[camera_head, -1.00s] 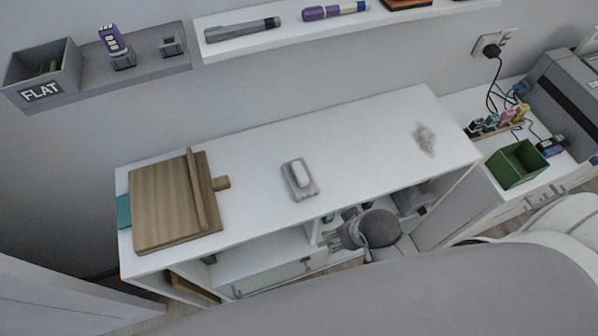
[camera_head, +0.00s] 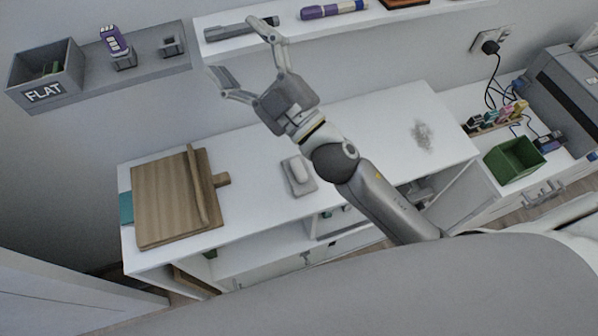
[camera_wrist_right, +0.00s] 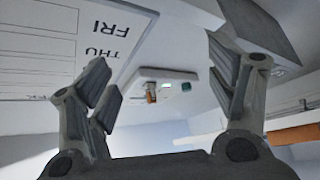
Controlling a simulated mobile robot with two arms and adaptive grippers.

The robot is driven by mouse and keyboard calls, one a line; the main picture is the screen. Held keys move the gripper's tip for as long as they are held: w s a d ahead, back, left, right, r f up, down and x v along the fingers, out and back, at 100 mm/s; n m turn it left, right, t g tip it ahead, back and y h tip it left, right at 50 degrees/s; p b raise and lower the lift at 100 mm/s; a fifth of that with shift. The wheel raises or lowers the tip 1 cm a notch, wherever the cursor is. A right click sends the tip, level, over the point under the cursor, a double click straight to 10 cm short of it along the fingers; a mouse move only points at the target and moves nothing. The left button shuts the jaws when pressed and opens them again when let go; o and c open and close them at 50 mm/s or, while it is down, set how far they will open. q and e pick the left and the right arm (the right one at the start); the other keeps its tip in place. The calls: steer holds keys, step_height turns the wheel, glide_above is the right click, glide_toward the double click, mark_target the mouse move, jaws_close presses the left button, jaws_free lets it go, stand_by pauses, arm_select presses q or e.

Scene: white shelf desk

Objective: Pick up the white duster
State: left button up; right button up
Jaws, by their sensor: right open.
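The white duster (camera_head: 298,170) lies on a small grey tray (camera_head: 306,188) on the white desk top, near its middle. My right gripper (camera_head: 238,58) is raised above the desk, up and left of the duster in the head view, in front of the wall shelf. It is open, with its fingers spread and nothing between them. In the right wrist view the open fingers (camera_wrist_right: 172,95) show against the wall and a weekday chart, and the duster is not in that view. My left gripper is not in view.
A wooden board with a rolling-pin-like rod (camera_head: 172,200) lies on the desk's left end. A grey smudge (camera_head: 422,135) marks the right part. A green box (camera_head: 513,160) stands beyond it. The wall shelf (camera_head: 290,35) holds a dark tool and a purple flashlight-like item.

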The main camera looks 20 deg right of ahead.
steer(key=s+a+r+n+g+y, duration=0.1)
steer(key=s+a+n+g+y, duration=0.4)
steer(key=a+n+g+y, duration=0.55)
step_height(320, 180, down, 2)
steer(key=s+a+n+g+h, duration=0.1)
steer(key=s+a+n+g, duration=0.15)
steer(key=n, duration=0.35)
steer(key=n+g+h, duration=0.6)
steer(key=g+h, duration=0.1)
steer(key=h, duration=1.4)
glide_above(299, 168)
steer(key=shift+y, duration=0.25)
step_height(299, 168, down, 25)
steer(key=shift+r, duration=0.2)
step_height(299, 168, down, 4)
steer(key=shift+d+f+p, duration=0.1)
steer(key=shift+f+p, duration=0.15)
steer(key=shift+p, duration=0.3)
step_height(299, 168, down, 5)
steer(key=shift+r+p, duration=0.15)
steer(key=shift+p, duration=0.9)
steer(key=shift+f, duration=0.55)
steer(key=c, duration=1.1)
